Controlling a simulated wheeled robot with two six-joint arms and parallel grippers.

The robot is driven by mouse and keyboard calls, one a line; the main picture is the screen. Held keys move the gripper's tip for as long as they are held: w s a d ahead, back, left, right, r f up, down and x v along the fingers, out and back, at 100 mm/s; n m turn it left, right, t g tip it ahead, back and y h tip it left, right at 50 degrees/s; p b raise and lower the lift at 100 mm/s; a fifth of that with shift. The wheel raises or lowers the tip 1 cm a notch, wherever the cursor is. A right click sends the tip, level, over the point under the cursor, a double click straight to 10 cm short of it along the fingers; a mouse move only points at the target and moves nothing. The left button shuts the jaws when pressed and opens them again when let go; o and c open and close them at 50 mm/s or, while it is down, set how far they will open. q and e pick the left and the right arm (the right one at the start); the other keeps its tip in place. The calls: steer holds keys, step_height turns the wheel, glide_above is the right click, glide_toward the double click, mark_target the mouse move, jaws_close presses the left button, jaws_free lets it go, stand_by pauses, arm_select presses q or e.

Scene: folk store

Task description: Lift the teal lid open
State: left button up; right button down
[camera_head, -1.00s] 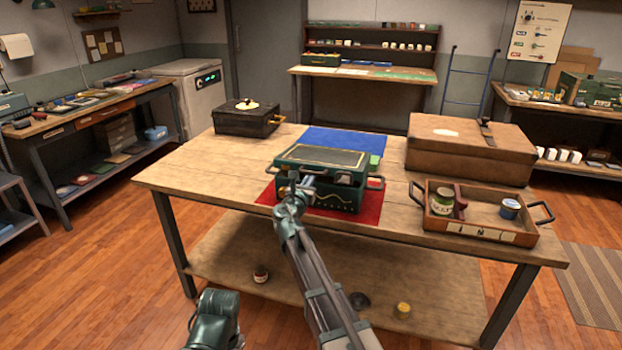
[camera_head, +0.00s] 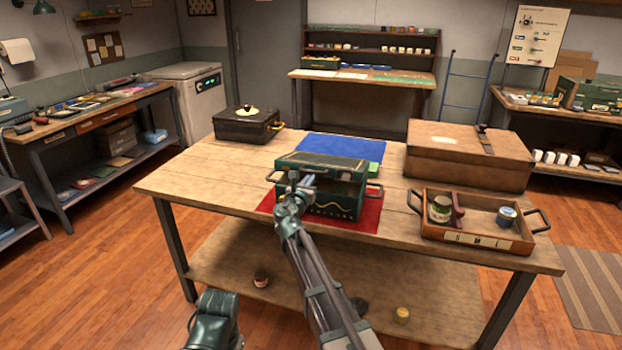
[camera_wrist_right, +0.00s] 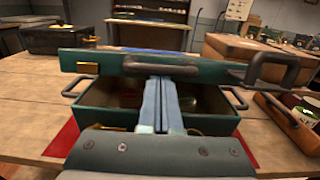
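The teal box (camera_head: 335,207) stands on a red mat (camera_head: 368,215) on the wooden table. Its teal lid (camera_head: 335,164) is partly raised, tilted up at the front. The wrist view shows the lid's front edge (camera_wrist_right: 225,70) above the box (camera_wrist_right: 90,118), with a dark gap and the inside partly visible between them. My right gripper (camera_wrist_right: 158,85) has its two fingers together, pointing into the gap, with tips just below the lid's front handle (camera_wrist_right: 160,66). The head view shows this gripper (camera_head: 300,182) at the box front.
A wooden tray (camera_head: 470,238) with jars stands at the right, near a large brown case (camera_head: 465,158). A black box (camera_head: 245,127) stands at the back left, and a blue mat (camera_head: 343,147) lies behind the teal box. The table's left part is clear.

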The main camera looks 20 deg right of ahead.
steer(key=shift+w+d+r+p, duration=0.1)
steer(key=shift+w+r+p, duration=0.05)
steer(key=shift+r+p, duration=0.65)
steer(key=shift+r, duration=0.2)
steer(key=shift+w+d+r+p, duration=0.15)
steer(key=shift+w+r+p, duration=0.05)
steer(key=shift+r+p, duration=0.4)
steer(key=shift+w+d+r+p, duration=0.1)
steer(key=shift+w+r+p, duration=0.05)
steer(key=shift+r+p, duration=0.4)
steer(key=shift+w+d+r+p, duration=0.2)
steer(key=shift+w+r+p, duration=0.05)
steer(key=shift+r+p, duration=0.35)
steer(key=shift+w+d+r+p, duration=0.15)
steer(key=shift+w+r+p, duration=0.1)
steer(key=shift+r+p, duration=0.3)
